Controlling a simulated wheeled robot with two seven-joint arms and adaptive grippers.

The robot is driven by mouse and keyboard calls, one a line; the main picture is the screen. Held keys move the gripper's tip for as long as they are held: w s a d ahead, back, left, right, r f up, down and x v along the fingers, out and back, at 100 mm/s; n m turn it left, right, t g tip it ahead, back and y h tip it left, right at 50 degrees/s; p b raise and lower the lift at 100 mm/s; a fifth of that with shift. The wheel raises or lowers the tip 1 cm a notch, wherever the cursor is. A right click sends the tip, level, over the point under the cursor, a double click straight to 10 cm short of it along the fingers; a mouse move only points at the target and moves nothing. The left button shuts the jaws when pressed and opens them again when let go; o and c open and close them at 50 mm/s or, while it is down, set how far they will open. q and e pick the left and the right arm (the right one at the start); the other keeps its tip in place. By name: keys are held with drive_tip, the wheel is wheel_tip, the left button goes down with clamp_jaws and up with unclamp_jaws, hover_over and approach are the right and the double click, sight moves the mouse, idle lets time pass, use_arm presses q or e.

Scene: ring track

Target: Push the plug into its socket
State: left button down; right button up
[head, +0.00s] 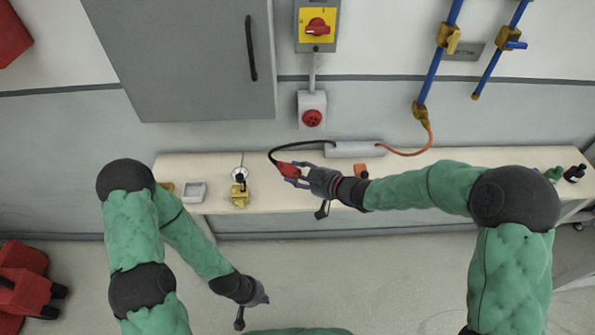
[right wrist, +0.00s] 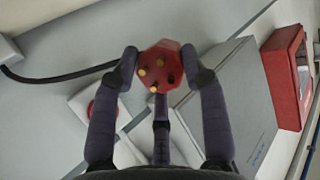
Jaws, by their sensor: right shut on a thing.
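The red plug (head: 287,169) is held by my right gripper (head: 297,174) above the shelf, with a black cable running from it. In the right wrist view the plug (right wrist: 160,65) sits between the fingers of the right gripper (right wrist: 165,75), its several brass pins toward the camera. The socket (head: 312,117) is a red round fitting on a white wall box, above and right of the plug and apart from it. In the right wrist view the socket (right wrist: 91,107) is partly hidden behind a finger. My left gripper (head: 258,299) hangs low, away from both; its jaws are unclear.
A pale shelf (head: 225,161) runs along the wall, carrying a grey box (head: 353,149), a brass fitting (head: 239,197) and a small tray (head: 194,192). A yellow switch with red knob (head: 318,25) is above the socket. A grey cabinet (head: 190,60) hangs to its left.

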drive_tip(key=shift+s+d+f+n+g+y, duration=0.3)
drive_tip(key=shift+f+n+g+y, duration=0.4)
drive_tip(key=shift+n+g, duration=0.6)
drive_tip(key=shift+s+d+f+n+g+y, duration=0.2)
drive_tip(key=shift+d+f+n+g+y, duration=0.15)
drive_tip(key=shift+f+n+g, duration=0.75)
drive_tip(key=shift+s+d+f+n+g+y, duration=0.25)
drive_tip(key=shift+f+n+g+y, duration=0.35)
drive_tip(key=shift+n+g, duration=0.85)
drive_tip(key=shift+a, duration=0.1)
